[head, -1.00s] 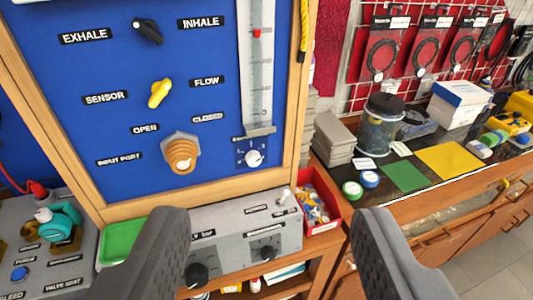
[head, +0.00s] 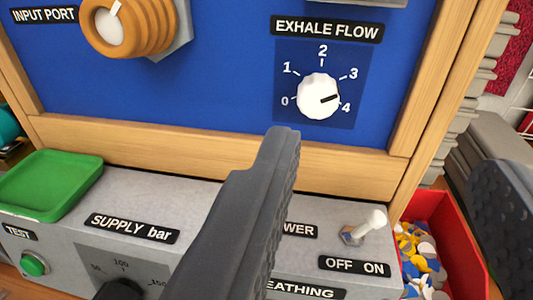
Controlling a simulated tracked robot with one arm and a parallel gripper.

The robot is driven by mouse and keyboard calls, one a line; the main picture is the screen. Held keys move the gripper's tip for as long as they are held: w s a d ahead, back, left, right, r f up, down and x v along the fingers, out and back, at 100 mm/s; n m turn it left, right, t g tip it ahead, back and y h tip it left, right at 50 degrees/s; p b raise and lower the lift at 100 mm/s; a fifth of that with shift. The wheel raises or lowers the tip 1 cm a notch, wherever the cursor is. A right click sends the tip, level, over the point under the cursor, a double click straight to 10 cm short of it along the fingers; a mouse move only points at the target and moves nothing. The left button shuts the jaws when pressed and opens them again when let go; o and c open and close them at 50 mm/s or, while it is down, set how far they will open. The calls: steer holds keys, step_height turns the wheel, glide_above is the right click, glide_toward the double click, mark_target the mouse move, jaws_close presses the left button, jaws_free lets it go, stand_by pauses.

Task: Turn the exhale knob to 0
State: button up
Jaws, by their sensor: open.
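The exhale flow knob (head: 317,97) is a white round dial on a dark blue plate (head: 352,62) marked 0 to 4, under the "EXHALE FLOW" label (head: 326,29). Its black pointer line aims right, close to the 4. My gripper (head: 390,165) is open and empty. Its left finger is below the knob and slightly left of it in the picture. Its right finger is at the right edge, partly out of view. Neither finger visibly touches the knob.
An orange ribbed input port (head: 160,32) sticks out at upper left. A toggle switch (head: 363,228) stands up from the grey box (head: 190,195) below the panel. A green tray (head: 50,182) is at left. A red bin (head: 447,220) of small pieces is at right.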

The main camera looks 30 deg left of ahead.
mark_target(318, 107)
step_height(318, 107, down, 4)
steer(key=s+a+y+p, duration=0.1)
steer(key=y, duration=0.1)
steer(key=p+x, duration=0.2)
steer(key=x, duration=1.1)
steer(key=shift+w+a+f, duration=0.1)
steer(key=shift+w, duration=0.2)
steer(key=c, duration=1)
